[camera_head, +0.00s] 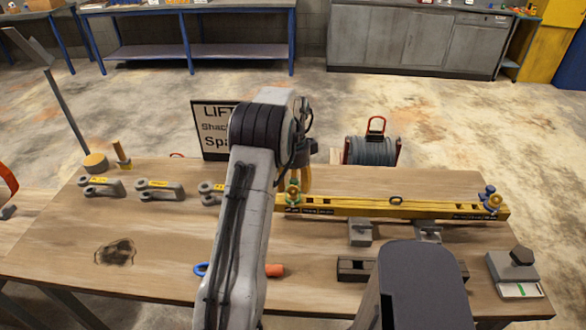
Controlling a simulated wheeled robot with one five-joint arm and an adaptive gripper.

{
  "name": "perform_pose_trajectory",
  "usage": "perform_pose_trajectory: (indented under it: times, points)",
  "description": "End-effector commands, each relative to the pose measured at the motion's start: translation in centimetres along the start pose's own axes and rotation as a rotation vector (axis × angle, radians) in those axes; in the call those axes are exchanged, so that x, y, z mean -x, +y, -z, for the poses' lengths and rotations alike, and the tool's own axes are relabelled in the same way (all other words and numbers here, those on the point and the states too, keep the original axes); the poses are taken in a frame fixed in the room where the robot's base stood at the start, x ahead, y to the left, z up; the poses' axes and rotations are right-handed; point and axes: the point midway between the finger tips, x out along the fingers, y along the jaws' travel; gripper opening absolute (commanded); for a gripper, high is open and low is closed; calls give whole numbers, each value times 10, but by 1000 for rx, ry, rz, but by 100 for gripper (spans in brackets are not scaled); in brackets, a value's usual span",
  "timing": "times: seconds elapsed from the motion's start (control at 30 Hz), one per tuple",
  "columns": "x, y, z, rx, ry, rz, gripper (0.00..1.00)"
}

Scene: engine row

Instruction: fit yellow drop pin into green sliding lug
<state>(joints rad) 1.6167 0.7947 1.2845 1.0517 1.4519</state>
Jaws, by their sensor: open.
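A yellow spreader beam (395,206) lies across the right half of the bench. A green sliding lug (293,200) sits at its left end, with a small yellow round part at it that I cannot clearly make out. My gripper (303,180) is just above and behind the green lug, partly hidden by my arm. It is open, and I see nothing held in it.
Several grey shackles (160,189) lie along the left. A blue lug (490,196) is at the beam's right end. A grey block with a dark knob (514,267) stands at the right. A sign (211,137) and a cable reel (372,149) are behind.

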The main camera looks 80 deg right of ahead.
Motion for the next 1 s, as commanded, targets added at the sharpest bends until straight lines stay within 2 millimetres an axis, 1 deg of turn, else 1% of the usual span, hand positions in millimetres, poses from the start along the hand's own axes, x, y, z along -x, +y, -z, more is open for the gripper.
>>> perform_pose_trajectory:
  times: [0.4,0.6,0.8,1.0]
  points:
    - [68,4,0,-1,-1,-11,50]
    - [93,6,0,-1,-2,-15,50]
    - [105,6,0,-1,-2,-17,50]
    - [108,7,0,-1,-2,-20,50]
